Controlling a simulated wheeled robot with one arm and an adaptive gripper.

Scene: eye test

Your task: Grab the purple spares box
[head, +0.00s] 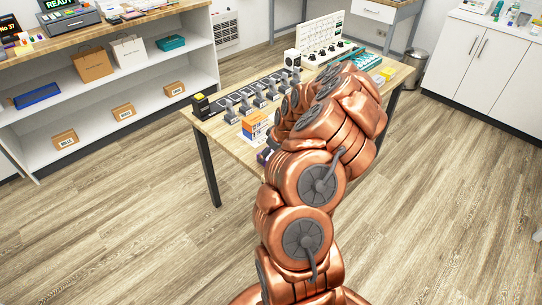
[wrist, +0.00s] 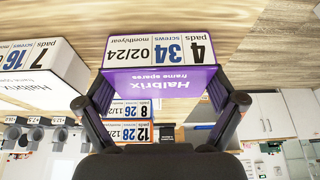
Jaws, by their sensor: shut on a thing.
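The purple spares box (wrist: 160,82) is in the middle of the wrist view, which shows things upside down. Its purple face reads "Halbrix frame spares", and its white and blue label shows 4 pads, 34 screws and 02/24. My gripper (wrist: 160,92) is shut on it, with one dark finger at each side. In the head view a small dark purple part of the box (head: 264,156) shows at the near table edge, left of my arm. My arm hides the rest of it and my gripper there. I cannot tell whether the box touches the table.
On the wooden table (head: 222,135), an orange, white and blue box stack (head: 256,126) stands close by. A white box (wrist: 40,75) marked 7 pads is beside the purple box. A row of grey stands (head: 260,101) and a white display board (head: 322,38) are farther back. Floor in front is clear.

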